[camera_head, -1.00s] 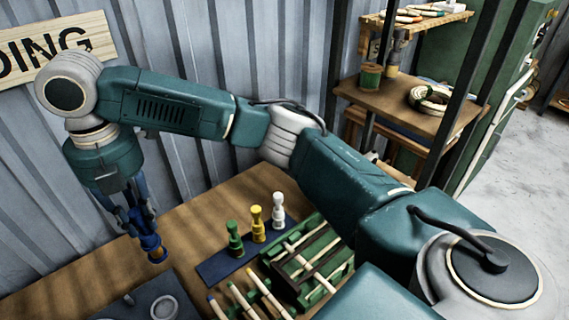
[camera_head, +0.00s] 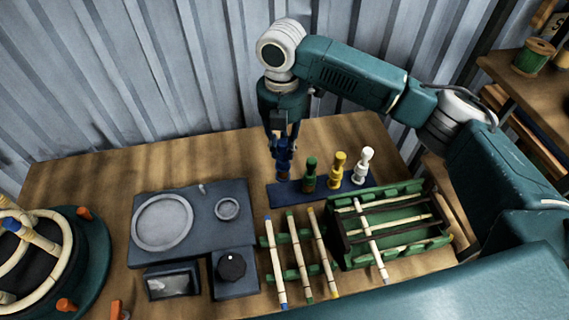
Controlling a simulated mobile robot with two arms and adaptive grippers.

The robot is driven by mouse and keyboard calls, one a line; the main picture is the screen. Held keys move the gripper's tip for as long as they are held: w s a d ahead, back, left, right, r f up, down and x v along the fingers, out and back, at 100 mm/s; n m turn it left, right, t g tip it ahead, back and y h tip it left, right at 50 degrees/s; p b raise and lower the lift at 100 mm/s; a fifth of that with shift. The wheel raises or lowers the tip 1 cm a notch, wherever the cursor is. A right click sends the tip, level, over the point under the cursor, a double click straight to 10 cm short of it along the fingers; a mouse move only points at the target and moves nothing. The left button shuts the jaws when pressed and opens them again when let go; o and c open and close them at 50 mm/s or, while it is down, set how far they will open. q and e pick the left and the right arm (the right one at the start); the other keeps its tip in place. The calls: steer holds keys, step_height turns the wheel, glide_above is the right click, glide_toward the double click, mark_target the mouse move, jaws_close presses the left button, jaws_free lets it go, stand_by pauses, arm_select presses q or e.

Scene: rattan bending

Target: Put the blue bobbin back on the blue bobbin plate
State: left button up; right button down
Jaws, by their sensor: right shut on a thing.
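My right gripper (camera_head: 282,143) points down and is shut on the blue bobbin (camera_head: 283,166). It holds the bobbin upright over the left end of the dark blue bobbin plate (camera_head: 291,195). I cannot tell whether the bobbin's foot touches the plate. A green bobbin (camera_head: 309,175), a yellow bobbin (camera_head: 336,170) and a white bobbin (camera_head: 362,166) stand upright in a row on the plate, right of the blue one. My left gripper is out of view.
A green rack (camera_head: 390,252) with rattan sticks stands right of centre, and several colour-tipped sticks lie on green holders left of it. A dark grey device (camera_head: 213,203) and a round bending jig (camera_head: 92,250) are on the left. The wooden table (camera_head: 90,170) is clear at the back left.

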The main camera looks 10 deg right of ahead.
mark_target(282, 142)
step_height(282, 142, down, 4)
steer(key=shift+a+f+p, duration=0.1)
steer(key=shift+p, duration=0.2)
step_height(282, 142, down, 4)
steer(key=shift+f+p, duration=0.1)
steer(key=shift+p, duration=0.45)
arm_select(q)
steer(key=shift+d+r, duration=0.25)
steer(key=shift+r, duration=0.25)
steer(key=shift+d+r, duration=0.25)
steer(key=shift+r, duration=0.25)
arm_select(e)
steer(key=shift+f, duration=0.35)
steer(key=c, duration=1.5)
jaws_free()
steer(key=shift+c, duration=0.2)
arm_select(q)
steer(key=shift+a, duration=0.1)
arm_select(e)
step_height(282, 142, up, 12)
steer(key=b, duration=0.3)
steer(key=shift+b, duration=0.35)
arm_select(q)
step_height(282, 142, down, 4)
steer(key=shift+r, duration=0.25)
